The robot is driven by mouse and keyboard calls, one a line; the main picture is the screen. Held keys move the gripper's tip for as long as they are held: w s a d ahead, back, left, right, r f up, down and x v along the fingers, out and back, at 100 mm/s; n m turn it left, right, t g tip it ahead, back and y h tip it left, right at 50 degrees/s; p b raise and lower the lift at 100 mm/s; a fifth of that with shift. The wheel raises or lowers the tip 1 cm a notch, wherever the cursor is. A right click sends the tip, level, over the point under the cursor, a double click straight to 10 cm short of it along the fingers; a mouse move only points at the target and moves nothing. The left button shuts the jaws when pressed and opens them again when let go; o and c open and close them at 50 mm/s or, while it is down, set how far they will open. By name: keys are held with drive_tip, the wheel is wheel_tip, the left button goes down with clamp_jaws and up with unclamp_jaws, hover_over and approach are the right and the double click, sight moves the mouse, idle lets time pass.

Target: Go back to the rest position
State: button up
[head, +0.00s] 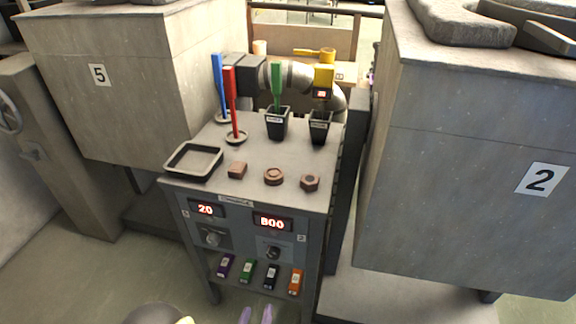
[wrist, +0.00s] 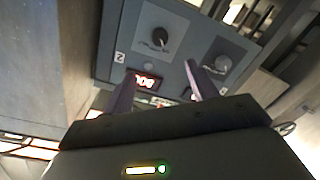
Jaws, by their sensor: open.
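My gripper (head: 256,315) shows at the bottom edge of the head view, its two purple fingers apart with nothing between them. It is in front of and below the grey console (head: 262,201). In the wrist view, my gripper (wrist: 160,88) is open, its fingers pointing toward the console's front panel (wrist: 180,60), which appears turned over. The panel carries a left display (head: 206,209) reading 20 and a right display (head: 272,222) reading 800. A left knob (head: 212,239) and a right knob (head: 273,252) sit below them. My gripper appears clear of the panel.
The console top holds a black tray (head: 168,168), several brown pieces including a hex nut (head: 310,182), and upright coloured tools in holders. Small coloured blocks, including an orange one (head: 296,281), lie on the lower shelf. Large blocks marked 5 (head: 130,110) and 2 (head: 470,180) flank it.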

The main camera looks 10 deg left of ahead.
drive_tip(key=w+d+r+m+g, duration=0.1)
drive_tip(key=w+m+g, duration=0.15)
drive_tip(key=w, duration=0.25)
drive_tip(key=w+r+m+g, duration=0.2)
drive_tip(key=w+g, duration=0.1)
drive_tip(key=w, duration=0.3)
drive_tip(key=w+d+r+m+g+y, duration=0.2)
drive_tip(key=w+d+r+g, duration=0.3)
drive_tip(key=d+r, duration=0.3)
drive_tip(key=s+d+r+g, duration=0.1)
drive_tip(key=s+d+r, duration=0.3)
drive_tip(key=d, duration=0.3)
drive_tip(key=s+d+r+g+h, duration=0.1)
drive_tip(key=s+d+r+g, duration=0.1)
drive_tip(key=s+d+r, duration=0.35)
drive_tip(key=s+d+r+g, duration=0.1)
drive_tip(key=s+d+r, duration=0.1)
drive_tip(key=d, duration=0.6)
wheel_tip(320, 180, up, 24)
drive_tip(key=p, duration=2.5)
drive_tip(key=shift+r, duration=0.15)
drive_tip(key=shift+w, duration=0.1)
drive_tip(key=shift+c, duration=0.2)
